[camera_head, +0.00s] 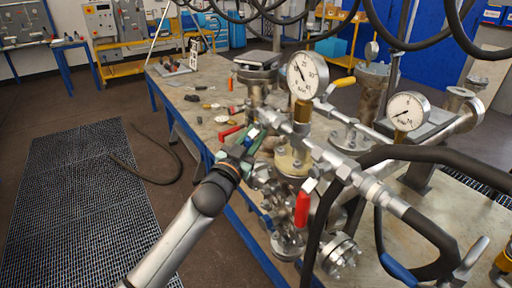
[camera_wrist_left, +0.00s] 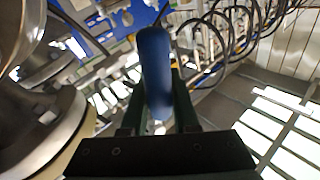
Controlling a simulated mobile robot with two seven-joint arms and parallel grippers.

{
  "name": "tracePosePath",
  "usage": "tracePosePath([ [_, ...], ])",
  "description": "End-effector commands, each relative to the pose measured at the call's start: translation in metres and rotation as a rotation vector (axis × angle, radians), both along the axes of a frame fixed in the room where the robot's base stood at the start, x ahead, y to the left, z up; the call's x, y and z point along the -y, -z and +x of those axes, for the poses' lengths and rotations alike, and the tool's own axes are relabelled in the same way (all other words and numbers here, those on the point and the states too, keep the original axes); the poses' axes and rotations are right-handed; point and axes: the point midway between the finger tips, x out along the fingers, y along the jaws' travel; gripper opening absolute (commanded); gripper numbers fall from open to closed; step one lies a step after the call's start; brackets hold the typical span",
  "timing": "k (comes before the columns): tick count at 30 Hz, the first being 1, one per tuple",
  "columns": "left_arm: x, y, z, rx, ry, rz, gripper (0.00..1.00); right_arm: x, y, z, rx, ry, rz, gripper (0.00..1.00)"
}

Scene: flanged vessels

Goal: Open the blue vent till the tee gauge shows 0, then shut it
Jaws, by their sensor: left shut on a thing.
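My left gripper (camera_head: 243,148) reaches in from the lower left to the vessel's fittings. In the left wrist view its two fingers (camera_wrist_left: 158,105) are shut on a blue handle (camera_wrist_left: 153,65), the vent's by its colour. In the head view the handle is mostly hidden by the fingers. A round white gauge (camera_head: 308,74) stands above a brass fitting on the pipework; its needle points up and left. A second gauge (camera_head: 408,111) stands to its right, its needle pointing left and slightly down. I cannot tell which is the tee gauge, nor read exact values. My right gripper is not in view.
A red lever (camera_head: 302,208) hangs at the front of the flanged vessel, and another red handle (camera_head: 230,132) lies just behind my left gripper. Another blue handle (camera_head: 398,268) is at lower right. Black hoses (camera_head: 425,155) cross the right side.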

Motion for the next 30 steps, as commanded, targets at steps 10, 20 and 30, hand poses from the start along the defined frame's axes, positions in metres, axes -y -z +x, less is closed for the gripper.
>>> tracePosePath([
  [10, -0.006, -0.004, 0.009, 0.189, 0.0, 0.137, 0.0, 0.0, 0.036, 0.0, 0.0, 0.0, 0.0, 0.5],
  [20, -0.008, -0.012, 0.011, 0.271, 0.001, 0.198, 0.0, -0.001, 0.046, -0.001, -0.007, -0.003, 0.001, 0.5],
  [30, -0.008, -0.013, 0.011, 0.278, -0.001, 0.205, 0.0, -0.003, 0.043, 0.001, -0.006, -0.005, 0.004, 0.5],
])
